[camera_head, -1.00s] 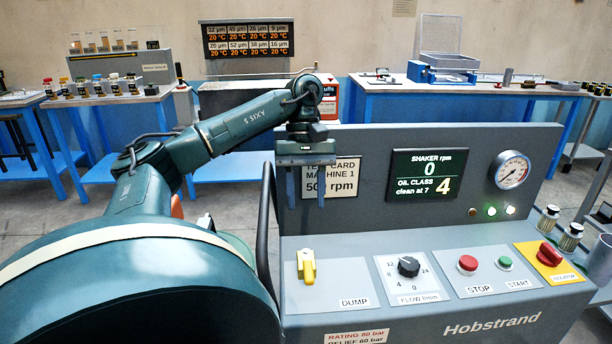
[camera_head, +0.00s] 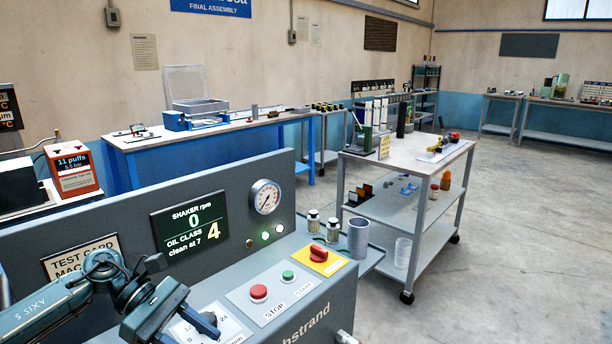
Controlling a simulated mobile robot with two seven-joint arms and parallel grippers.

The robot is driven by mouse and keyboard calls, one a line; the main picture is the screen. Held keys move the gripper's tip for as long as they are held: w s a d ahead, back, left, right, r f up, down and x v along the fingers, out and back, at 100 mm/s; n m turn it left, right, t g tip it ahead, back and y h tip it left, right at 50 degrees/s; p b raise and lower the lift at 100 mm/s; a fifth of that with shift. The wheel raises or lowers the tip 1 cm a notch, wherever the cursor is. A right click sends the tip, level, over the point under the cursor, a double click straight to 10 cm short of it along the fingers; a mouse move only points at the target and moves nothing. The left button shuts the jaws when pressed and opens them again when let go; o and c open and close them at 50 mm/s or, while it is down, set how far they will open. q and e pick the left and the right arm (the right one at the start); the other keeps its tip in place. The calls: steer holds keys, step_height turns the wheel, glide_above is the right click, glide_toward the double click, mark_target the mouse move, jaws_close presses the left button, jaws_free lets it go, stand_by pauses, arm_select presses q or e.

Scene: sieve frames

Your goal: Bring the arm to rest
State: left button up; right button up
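My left arm (camera_head: 50,304) comes in from the lower left, green with dark joints. Its wrist is in front of the grey test machine (camera_head: 225,180). My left gripper (camera_head: 196,324) is low in the picture, over or close in front of the flow dial plate (camera_head: 232,328). Its fingers are dark and partly hidden by the wrist, so I cannot tell whether they are apart or touch the dial. My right gripper is not in view. The machine's screen (camera_head: 188,228) reads shaker 0 rpm and oil class 4.
The panel has a red STOP button (camera_head: 258,292), a green START button (camera_head: 288,275) and a red isolator knob (camera_head: 319,254). Two small bottles (camera_head: 313,221) and a grey cup (camera_head: 358,238) stand beside it. A wheeled trolley (camera_head: 400,152) stands to the right. Floor at right is clear.

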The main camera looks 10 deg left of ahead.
arm_select(q)
steer(key=w+d+f+n+t+h+p, duration=0.1)
steer(key=d+n+t+h, duration=0.1)
steer(key=d+n+t, duration=0.75)
steer(key=d+n+t+h+p, duration=0.1)
steer(key=d+n+t+h, duration=0.2)
steer(key=n, duration=1.2)
steer(key=s+f+n+y, duration=0.4)
steer(key=f+n, duration=0.1)
steer(key=n, duration=0.4)
steer(key=s+f+n+y+p, duration=0.1)
steer(key=s+f+n+y, duration=0.3)
steer(key=n, duration=0.5)
steer(key=s+f+n+g+y+p, duration=0.1)
steer(key=s+f+n+y, duration=0.3)
steer(key=f+n, duration=0.4)
steer(key=shift+a+n+y, duration=0.3)
steer(key=shift+n+y, duration=0.5)
steer(key=shift+n, duration=0.15)
steer(key=shift+c, duration=0.2)
